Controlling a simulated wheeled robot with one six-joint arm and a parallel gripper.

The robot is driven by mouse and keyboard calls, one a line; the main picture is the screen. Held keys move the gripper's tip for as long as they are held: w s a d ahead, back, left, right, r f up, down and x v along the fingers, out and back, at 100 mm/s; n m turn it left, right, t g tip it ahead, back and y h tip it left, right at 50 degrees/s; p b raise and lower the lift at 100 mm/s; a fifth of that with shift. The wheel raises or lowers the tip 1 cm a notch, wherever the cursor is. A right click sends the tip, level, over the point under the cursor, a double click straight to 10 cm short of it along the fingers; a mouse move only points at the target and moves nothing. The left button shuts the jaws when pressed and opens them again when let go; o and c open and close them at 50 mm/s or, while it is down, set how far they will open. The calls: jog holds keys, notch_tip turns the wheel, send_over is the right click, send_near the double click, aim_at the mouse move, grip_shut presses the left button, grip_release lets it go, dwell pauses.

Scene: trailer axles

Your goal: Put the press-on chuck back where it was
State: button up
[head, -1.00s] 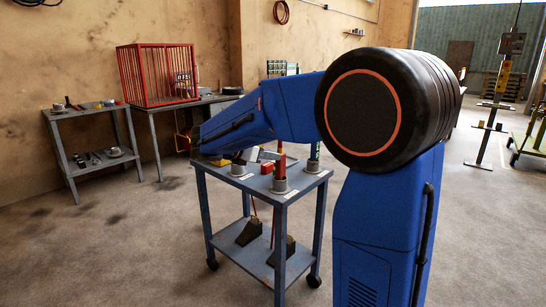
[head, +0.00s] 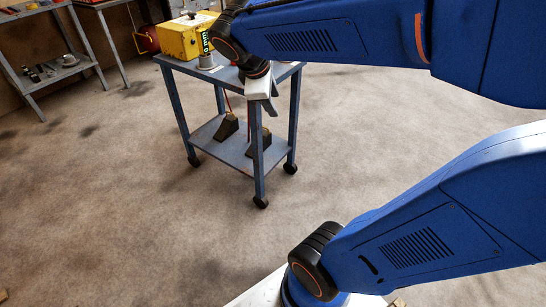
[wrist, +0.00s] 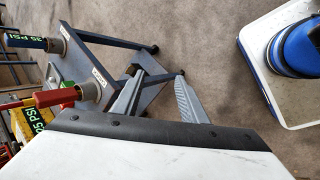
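Labelled tools stand in grey cups on the trolley top (head: 290,68); I cannot tell which one is the press-on chuck. In the wrist view, a blue-handled tool (wrist: 18,40) with a PSI label sits in one cup (wrist: 56,43). A red-handled tool (wrist: 48,98) sits in another cup (wrist: 88,91). In the head view, one labelled tool (head: 205,43) stands upright in its cup (head: 207,62); my arm hides others. My gripper (head: 266,104) is at the trolley's near edge. Its grey fingers (wrist: 158,100) are spread, with nothing visibly held between them.
A yellow box (head: 183,38) is at the trolley's far left. Dark wedge blocks (head: 226,128) rest on the lower shelf (head: 205,135). A grey side bench (head: 62,72) stands at the left. The floor right of and before the trolley is clear.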

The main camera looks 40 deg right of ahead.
jog(key=s+a+f+m+t+y, duration=0.1)
jog(key=s+a+f+m+y, duration=0.1)
jog(key=s, duration=0.4)
jog(key=s+a+f+m+y, duration=0.3)
jog(key=s+a+f+m, duration=0.1)
jog(key=s+a+m, duration=0.3)
jog(key=shift+f+m+t, duration=0.2)
jog(key=shift+m+t, duration=0.1)
jog(key=shift+t, duration=0.1)
jog(key=shift+d, duration=0.1)
